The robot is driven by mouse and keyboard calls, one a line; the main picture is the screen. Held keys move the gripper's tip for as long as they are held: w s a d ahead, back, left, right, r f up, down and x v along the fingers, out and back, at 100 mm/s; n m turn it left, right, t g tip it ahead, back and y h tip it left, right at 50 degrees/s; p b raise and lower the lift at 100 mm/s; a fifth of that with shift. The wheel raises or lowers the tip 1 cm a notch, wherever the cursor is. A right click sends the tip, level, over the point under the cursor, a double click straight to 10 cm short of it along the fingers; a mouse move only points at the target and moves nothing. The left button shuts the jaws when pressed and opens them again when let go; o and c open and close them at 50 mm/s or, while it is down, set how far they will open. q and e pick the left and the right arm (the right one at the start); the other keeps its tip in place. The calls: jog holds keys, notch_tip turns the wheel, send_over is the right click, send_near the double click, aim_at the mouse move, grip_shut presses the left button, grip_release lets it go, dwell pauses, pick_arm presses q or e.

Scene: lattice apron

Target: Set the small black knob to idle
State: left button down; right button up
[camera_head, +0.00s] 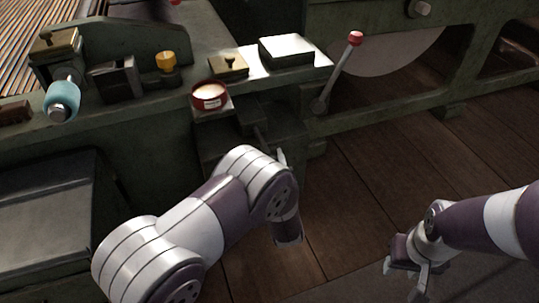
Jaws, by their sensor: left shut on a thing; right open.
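One small dark knob (230,60) stands on a brass plate on the bench to the right of the middle, and another (45,36) stands on a brass plate at the far left. I cannot tell which is the one named, and no idle mark is readable. My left gripper (283,158) is mostly hidden behind its own arm, low in front of the bench and apart from both knobs. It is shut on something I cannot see. My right gripper (405,275) is open and empty over the floor at the lower right.
A red round tin (209,96), a yellow knob (166,61), a blue roller (62,100) and a pale-topped box (286,50) are on the bench. A red-tipped lever (340,70) rises at its right end. The wooden floor (365,180) is clear between my arms.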

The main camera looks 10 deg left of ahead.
pick_arm(q)
jog(key=c, duration=0.6)
grip_release()
jog(key=shift+d+f, duration=0.1)
jog(key=shift+s, duration=0.15)
jog(key=shift+s+d+p, duration=0.2)
jog(key=shift+s+p, duration=0.1)
jog(key=p+v, duration=0.3)
jog(key=v, duration=0.9)
jog(key=shift+a+p, duration=0.1)
jog(key=shift+p, duration=0.2)
jog(key=shift+w, duration=0.1)
